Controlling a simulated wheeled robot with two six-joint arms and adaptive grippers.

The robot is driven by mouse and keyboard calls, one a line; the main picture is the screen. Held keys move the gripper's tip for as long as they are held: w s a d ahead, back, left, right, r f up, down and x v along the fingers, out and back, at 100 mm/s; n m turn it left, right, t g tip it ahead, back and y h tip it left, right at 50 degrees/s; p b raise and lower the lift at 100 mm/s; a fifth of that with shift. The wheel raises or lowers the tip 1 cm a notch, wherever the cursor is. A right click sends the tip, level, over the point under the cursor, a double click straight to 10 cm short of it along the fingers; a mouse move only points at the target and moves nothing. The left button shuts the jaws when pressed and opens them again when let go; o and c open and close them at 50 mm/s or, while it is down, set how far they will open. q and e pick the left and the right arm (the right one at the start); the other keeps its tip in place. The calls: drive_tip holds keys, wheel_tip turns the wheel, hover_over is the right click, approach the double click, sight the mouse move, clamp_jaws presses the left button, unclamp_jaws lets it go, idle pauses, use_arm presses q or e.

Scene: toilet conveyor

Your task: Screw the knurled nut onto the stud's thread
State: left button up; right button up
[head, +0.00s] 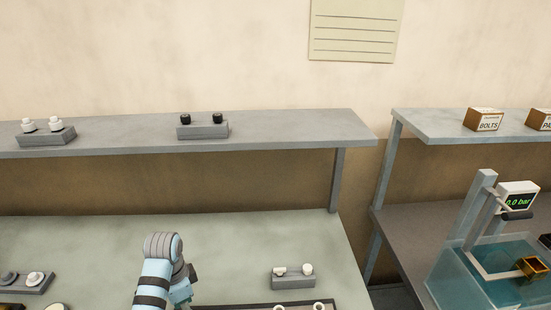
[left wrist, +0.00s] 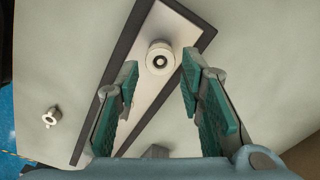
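In the left wrist view my left gripper (left wrist: 160,64) is open, its two teal-padded fingers spread apart. A round pale metal part (left wrist: 160,57) with a ringed centre stands on a light plate (left wrist: 165,18), in line with the gap between the fingertips. I cannot tell whether this part is the stud, the nut, or both together. A small pale cylindrical part (left wrist: 51,117) is on the pale surface to the left. In the head view my left gripper (head: 184,291) is mostly hidden behind its own arm. My right gripper is not in view.
The plate lies in a dark frame (left wrist: 110,65). On the bench, grey blocks with paired fittings sit at right (head: 293,281) and left (head: 25,284). A shelf (head: 110,141) spans the back. A clear tank (head: 455,280) with a pressure display (head: 517,199) is at far right.

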use_arm(q)
drive_tip(key=n, duration=0.6)
drive_tip(key=shift+n, duration=0.3)
drive_tip(key=n, duration=0.7)
drive_tip(key=shift+n, duration=0.3)
drive_tip(key=shift+f, duration=0.15)
drive_tip(key=shift+f, duration=1.4)
drive_tip(key=shift+c, duration=0.2)
